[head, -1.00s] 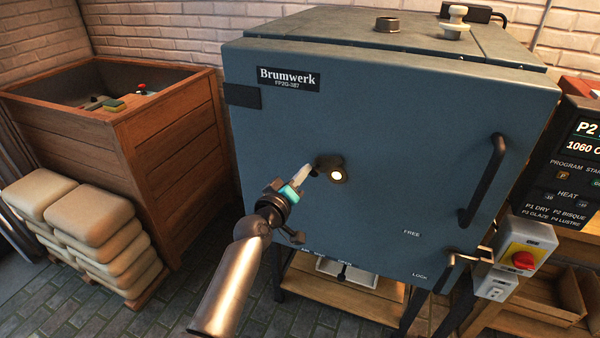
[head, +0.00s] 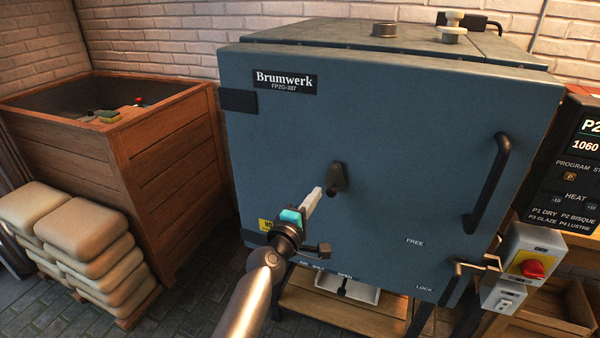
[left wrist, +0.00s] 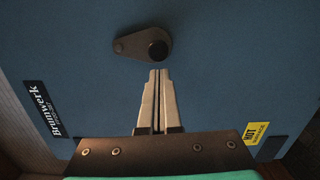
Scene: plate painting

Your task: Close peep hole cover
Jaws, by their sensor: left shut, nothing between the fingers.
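The dark peep hole cover (head: 338,178) is on the blue kiln door (head: 410,130). It hangs over the hole, and no glow shows there. In the left wrist view the cover (left wrist: 130,46) is a teardrop plate with a round black knob (left wrist: 158,50). My left gripper (head: 314,196) is shut and empty, its pale fingertips just short of the cover in the head view. In the left wrist view the shut fingertips (left wrist: 158,72) are close to the knob; I cannot tell whether they touch. My right gripper is not in view.
A door handle (head: 486,182) and a latch (head: 470,266) are at the door's right. A switch box (head: 525,262) and control panel (head: 575,160) stand further right. Stacked sacks (head: 80,232) and a wooden bin (head: 165,160) are at the left.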

